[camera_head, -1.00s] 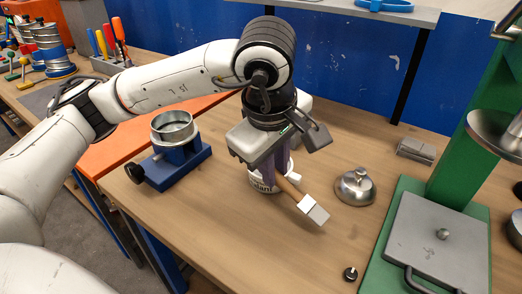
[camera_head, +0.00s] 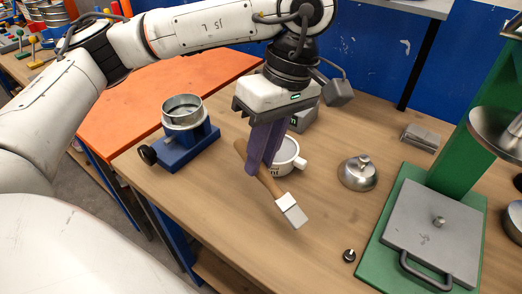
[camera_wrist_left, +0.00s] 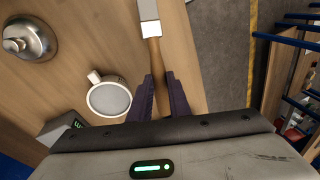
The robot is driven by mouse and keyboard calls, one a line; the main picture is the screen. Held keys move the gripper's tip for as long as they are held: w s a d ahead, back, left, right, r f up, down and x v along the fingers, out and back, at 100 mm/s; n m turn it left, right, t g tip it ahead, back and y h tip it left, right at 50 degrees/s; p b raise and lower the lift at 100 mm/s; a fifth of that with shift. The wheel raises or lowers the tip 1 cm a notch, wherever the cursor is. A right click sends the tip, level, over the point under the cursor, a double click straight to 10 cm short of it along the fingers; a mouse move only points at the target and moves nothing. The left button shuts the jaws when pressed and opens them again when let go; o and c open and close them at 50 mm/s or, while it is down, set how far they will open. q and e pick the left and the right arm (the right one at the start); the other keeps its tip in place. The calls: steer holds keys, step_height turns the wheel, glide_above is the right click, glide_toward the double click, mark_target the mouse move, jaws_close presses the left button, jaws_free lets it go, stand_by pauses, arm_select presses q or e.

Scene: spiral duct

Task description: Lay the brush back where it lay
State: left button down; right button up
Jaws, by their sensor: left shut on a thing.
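The brush has a wooden handle and a pale block-like head (camera_head: 292,212). My left gripper (camera_head: 256,168) is shut on its handle. In the head view the brush slants down to the right, in front of the white mug (camera_head: 285,158). In the left wrist view, the handle runs between the purple fingers of my left gripper (camera_wrist_left: 163,84) and the brush head (camera_wrist_left: 149,18) points to the top edge. The mug (camera_wrist_left: 108,98) stands left of the fingers, apart from them. I cannot tell whether the brush touches the bench. My right gripper is out of view.
A metal lid-like piece (camera_head: 357,173) and a small black knob (camera_head: 349,256) are on the wooden bench (camera_head: 240,240). A green press (camera_head: 385,235) stands at right, a blue fixture with a metal ring (camera_head: 185,145) at left. The bench front is clear.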

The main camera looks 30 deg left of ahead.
arm_select(q)
steer(key=shift+f, duration=0.2)
steer(key=b+x, duration=0.5)
steer(key=shift+w+d+f, duration=0.1)
steer(key=shift+w+d, duration=0.3)
steer(key=shift+f+b, duration=0.4)
steer(key=shift+f, duration=0.15)
steer(key=c, duration=1)
jaws_free()
